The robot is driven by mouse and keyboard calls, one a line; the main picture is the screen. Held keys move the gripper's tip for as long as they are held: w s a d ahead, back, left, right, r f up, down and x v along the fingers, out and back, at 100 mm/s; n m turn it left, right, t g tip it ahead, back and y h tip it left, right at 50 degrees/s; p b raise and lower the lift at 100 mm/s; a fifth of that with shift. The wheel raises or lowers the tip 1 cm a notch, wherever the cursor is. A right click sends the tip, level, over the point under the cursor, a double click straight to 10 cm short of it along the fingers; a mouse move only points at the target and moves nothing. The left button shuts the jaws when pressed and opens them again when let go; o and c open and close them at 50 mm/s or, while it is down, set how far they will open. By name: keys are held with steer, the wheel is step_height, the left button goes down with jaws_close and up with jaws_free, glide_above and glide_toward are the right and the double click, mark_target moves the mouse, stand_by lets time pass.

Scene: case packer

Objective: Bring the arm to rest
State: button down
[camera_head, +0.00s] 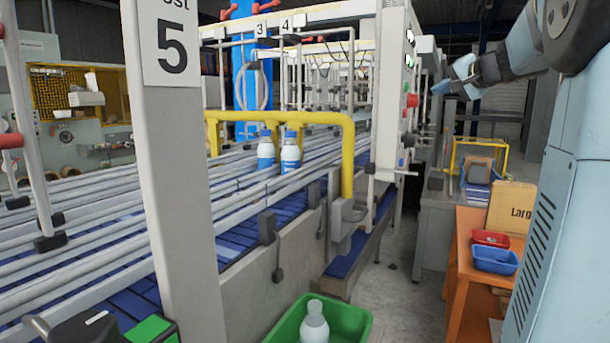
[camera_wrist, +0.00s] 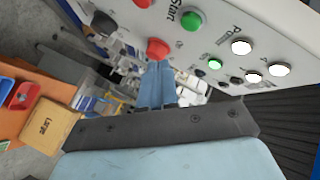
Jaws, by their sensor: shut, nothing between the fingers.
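My arm reaches in from the right edge of the head view, and my gripper (camera_head: 441,88) points left toward the machine's control panel (camera_head: 410,85). In the wrist view my gripper (camera_wrist: 157,68) has its light blue fingers together with nothing between them. Its tips appear just below a red button (camera_wrist: 158,48) on the panel. I cannot tell whether they touch it. The same red button shows in the head view (camera_head: 412,100). A green Start button (camera_wrist: 192,20) and several white and green lamps are beside it.
Two bottles (camera_head: 290,152) stand on the conveyor behind a yellow rail (camera_head: 347,150). A green crate (camera_head: 362,318) holding a bottle is at the bottom. An orange table (camera_head: 462,240) carries a red bin (camera_head: 490,238), a blue bin (camera_head: 496,260) and a cardboard box (camera_head: 511,207).

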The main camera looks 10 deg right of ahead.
steer(key=s+a+f+n+g, duration=0.2)
steer(key=s+a+f+g, duration=0.1)
steer(key=s+a+f, duration=0.5)
steer(key=s+a+f+n+g, duration=0.3)
steer(key=s+a+f, duration=0.35)
steer(key=a, duration=0.45)
steer(key=s+a+f+n+g+h, duration=0.2)
steer(key=s+f+n+g+h, duration=0.1)
steer(key=s+f, duration=1)
steer(key=s+n, duration=0.1)
steer(key=s, duration=0.3)
steer(key=shift+s+a+f, duration=0.15)
steer(key=shift+f, duration=0.25)
